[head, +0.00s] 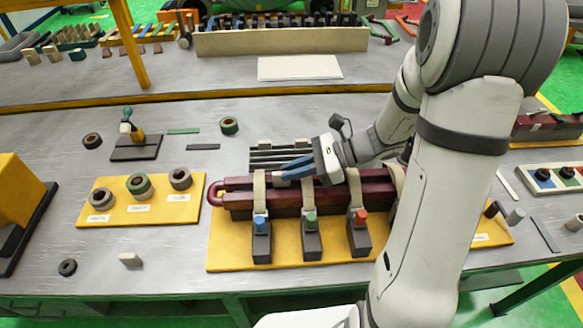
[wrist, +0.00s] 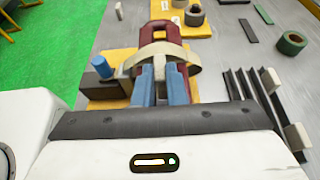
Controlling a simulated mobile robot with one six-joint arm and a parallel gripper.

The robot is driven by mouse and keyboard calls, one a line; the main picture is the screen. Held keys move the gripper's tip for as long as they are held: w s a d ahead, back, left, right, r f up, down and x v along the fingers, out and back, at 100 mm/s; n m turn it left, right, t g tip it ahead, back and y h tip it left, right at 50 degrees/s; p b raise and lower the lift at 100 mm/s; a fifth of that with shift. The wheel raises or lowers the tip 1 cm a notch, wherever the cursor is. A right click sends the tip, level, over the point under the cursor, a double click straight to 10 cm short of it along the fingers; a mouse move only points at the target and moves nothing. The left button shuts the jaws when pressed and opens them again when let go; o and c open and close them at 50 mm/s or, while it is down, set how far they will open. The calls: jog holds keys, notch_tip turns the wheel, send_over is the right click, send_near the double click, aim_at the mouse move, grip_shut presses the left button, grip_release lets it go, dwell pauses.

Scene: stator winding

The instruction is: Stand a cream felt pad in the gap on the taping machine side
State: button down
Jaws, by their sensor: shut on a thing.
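My gripper (head: 284,175) has blue fingers and is shut over the maroon coil (head: 236,199), near its looped left end. In the wrist view, the fingertips (wrist: 160,70) point towards the coil's loop (wrist: 165,33), close to a cream strap (wrist: 187,58) that arches over the coil. A cream felt pad appears to be between the fingers, but it is mostly hidden. I cannot tell whether it touches the coil or stands in the gap between the coil's sides.
The coil lies on a yellow plate (head: 228,255) with blue-, green- and red-capped clamps (head: 311,240) in front. Dark bars (wrist: 238,90) with pale blocks lie beside it. A yellow board (head: 100,219) holds three rings. A small pale block (head: 131,260) lies on the grey table.

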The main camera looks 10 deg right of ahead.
jog(key=shift+f, duration=0.35)
jog(key=c, duration=1.4)
grip_release()
jog(key=v, duration=0.7)
jog(key=shift+d+r+b, duration=0.15)
jog(key=shift+d+b, duration=0.25)
